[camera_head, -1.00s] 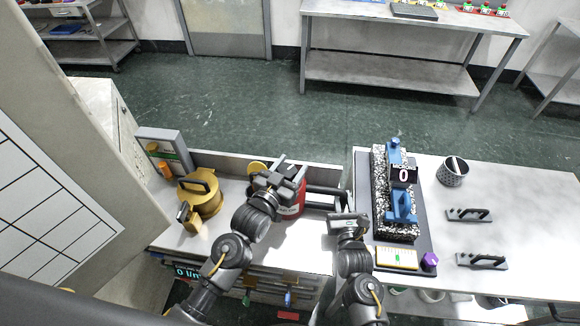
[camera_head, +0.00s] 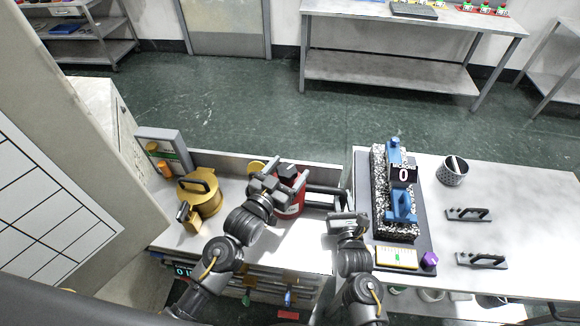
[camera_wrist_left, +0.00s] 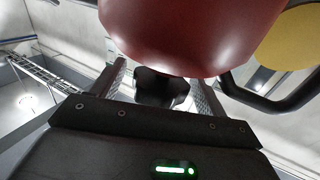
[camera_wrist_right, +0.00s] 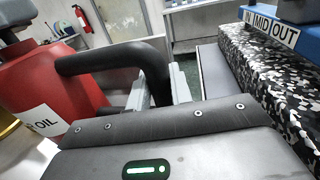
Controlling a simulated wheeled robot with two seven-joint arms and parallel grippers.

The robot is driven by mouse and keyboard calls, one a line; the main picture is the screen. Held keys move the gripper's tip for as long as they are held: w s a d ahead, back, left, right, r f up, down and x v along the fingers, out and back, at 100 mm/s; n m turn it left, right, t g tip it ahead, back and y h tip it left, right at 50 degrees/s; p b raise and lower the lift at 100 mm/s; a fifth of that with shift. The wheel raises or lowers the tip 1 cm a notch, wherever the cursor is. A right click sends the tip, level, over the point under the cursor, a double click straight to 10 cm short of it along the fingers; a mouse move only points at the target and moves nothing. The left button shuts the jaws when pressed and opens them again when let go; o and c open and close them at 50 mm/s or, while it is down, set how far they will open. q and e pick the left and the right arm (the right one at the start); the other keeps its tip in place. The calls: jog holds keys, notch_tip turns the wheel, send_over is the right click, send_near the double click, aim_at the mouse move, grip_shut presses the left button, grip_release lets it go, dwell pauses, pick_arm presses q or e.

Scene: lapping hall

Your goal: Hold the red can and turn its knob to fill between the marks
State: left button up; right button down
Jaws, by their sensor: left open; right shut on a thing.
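The red can (camera_head: 293,205) stands on the left bench, with a dark block-like top (camera_head: 288,170). A white OIL label (camera_wrist_right: 42,121) shows on it in the right wrist view. My right gripper (camera_wrist_right: 158,85) is shut on the can's black handle (camera_wrist_right: 105,60); the handle also shows in the head view (camera_head: 322,190). My left gripper (camera_head: 274,184) is open beside the can's upper part. In the left wrist view a black knob (camera_wrist_left: 160,88) lies between its spread fingers, below the red body (camera_wrist_left: 190,35). I cannot tell whether the fingers touch it. The fill marks cannot be made out.
A brass can (camera_head: 200,198) stands left of the red can. A grey gauge board (camera_head: 165,150) is behind it. On the right bench are a black-and-white block with blue fixtures (camera_head: 380,190), a cup (camera_head: 453,172) and two handled plates (camera_head: 468,214).

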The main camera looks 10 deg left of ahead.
pick_arm(q)
jog(key=v, duration=1)
jog(key=shift+s+a, duration=0.15)
jog(key=shift+s, duration=0.1)
jog(key=shift+w+r, duration=0.1)
jog(key=w+d+r+n+t+y, duration=0.1)
jog(key=d+r+n+t+y, duration=0.2)
jog(key=d, duration=0.6)
jog(key=s+a+f+n+g+y, duration=0.2)
jog(key=a+f+n+y, duration=0.15)
jog(key=y, duration=0.25)
jog(key=shift+m, duration=0.25)
jog(key=w, duration=0.4)
jog(key=w+a, duration=0.1)
jog(key=w, duration=0.7)
jog(key=shift+a+r, duration=0.25)
jog(key=shift+a, duration=0.05)
jog(key=shift+c, duration=0.2)
jog(key=c, duration=0.9)
jog(key=shift+c, duration=0.2)
